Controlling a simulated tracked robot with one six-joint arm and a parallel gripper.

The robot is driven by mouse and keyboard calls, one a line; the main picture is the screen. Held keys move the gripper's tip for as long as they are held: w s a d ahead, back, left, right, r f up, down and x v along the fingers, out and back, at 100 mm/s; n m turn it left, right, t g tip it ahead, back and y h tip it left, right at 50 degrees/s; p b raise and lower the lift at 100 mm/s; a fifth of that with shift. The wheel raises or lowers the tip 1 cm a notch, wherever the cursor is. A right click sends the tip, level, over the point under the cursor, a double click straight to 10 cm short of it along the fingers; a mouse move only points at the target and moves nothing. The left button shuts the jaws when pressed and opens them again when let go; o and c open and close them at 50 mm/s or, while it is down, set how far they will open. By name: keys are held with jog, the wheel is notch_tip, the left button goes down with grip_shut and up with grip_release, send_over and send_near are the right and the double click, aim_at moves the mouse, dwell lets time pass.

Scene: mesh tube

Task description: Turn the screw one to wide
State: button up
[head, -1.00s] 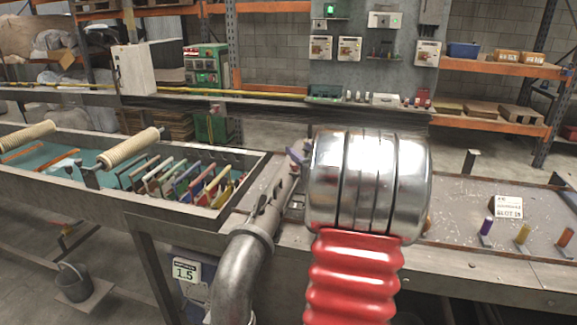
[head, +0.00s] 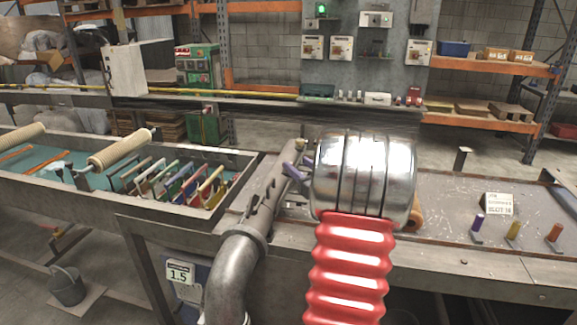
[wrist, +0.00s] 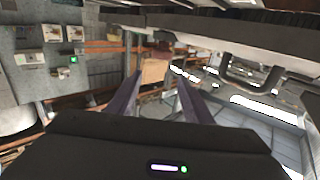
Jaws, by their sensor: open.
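My gripper (head: 294,168) shows as purple-grey fingers beside the left edge of my chrome wrist, close to the upper end of a slotted grey metal tube (head: 262,200). In the wrist view my gripper (wrist: 159,78) has its two fingers apart, with nothing clearly held between them. A tan block-like shape (wrist: 153,71) appears beyond the fingertips; I cannot tell what it is. A small brownish end piece (head: 300,146) sits at the tube's top, near the fingers. I cannot identify screw one for certain. My wrist hides part of the bench behind it.
A trough (head: 75,207) with rollers and several coloured frames lies left. A tray (head: 455,215) at right holds purple (head: 477,224), yellow (head: 513,231) and orange (head: 554,234) pegs and a label plate (head: 497,203). A "1.5" sign (head: 180,272) hangs below the bench.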

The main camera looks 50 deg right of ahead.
notch_tip(320, 180, down, 3)
jog(key=x, duration=0.6)
jog(key=shift+f, duration=0.1)
jog(key=shift+x, duration=0.8)
jog(key=c, duration=1.1)
